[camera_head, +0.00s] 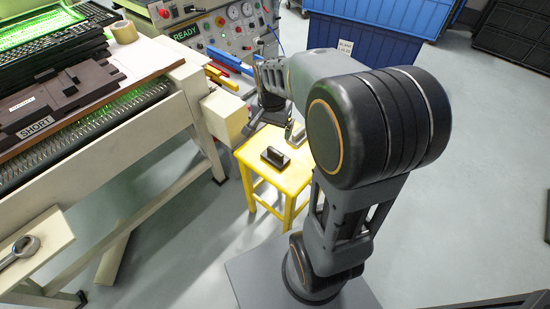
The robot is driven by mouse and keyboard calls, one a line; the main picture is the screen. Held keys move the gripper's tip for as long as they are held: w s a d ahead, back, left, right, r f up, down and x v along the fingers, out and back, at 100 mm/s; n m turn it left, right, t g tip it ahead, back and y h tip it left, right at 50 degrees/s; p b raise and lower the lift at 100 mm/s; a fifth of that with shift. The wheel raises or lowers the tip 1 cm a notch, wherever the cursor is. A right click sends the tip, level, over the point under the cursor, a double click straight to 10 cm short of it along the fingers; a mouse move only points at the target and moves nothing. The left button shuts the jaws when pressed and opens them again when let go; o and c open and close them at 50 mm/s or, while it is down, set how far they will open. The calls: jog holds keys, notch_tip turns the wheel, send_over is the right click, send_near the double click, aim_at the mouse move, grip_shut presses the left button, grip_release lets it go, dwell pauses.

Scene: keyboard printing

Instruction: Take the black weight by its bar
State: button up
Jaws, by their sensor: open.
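The black weight (275,157) is a small dark block with a bar across its top. It rests on the yellow stool (294,178), on the left part of the seat as seen here. My gripper (274,127) is open, pointing down above the stool's far side, just beyond the weight in the picture. It is apart from the weight, though its exact height over the seat is hard to tell. My arm hides part of the gripper and the right side of the stool.
A control panel reading READY (186,32) and coloured bars (229,62) are behind the stool. Blue crates (368,40) stand at the back. A wrench (19,250) lies at lower left. Grey floor is clear in front.

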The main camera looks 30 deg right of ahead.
jog(key=shift+o, duration=0.2)
jog(key=w+d+f+m, duration=0.1)
jog(key=w+f+m, duration=0.1)
jog(key=w+d+f+m, duration=0.1)
jog(key=f, duration=0.1)
jog(key=shift+w+d+g+b, duration=0.2)
jog(key=shift+d+g+b, duration=0.15)
jog(key=shift+g+b, duration=0.05)
jog(key=m+b, duration=0.1)
jog(key=b, duration=0.1)
send_over(275, 151)
notch_tip(275, 151, down, 7)
jog(key=shift+f, duration=0.1)
jog(key=shift+f+b, duration=1.4)
jog(key=shift+f, duration=1.85)
jog(key=shift+r, duration=0.1)
jog(key=c, duration=1.2)
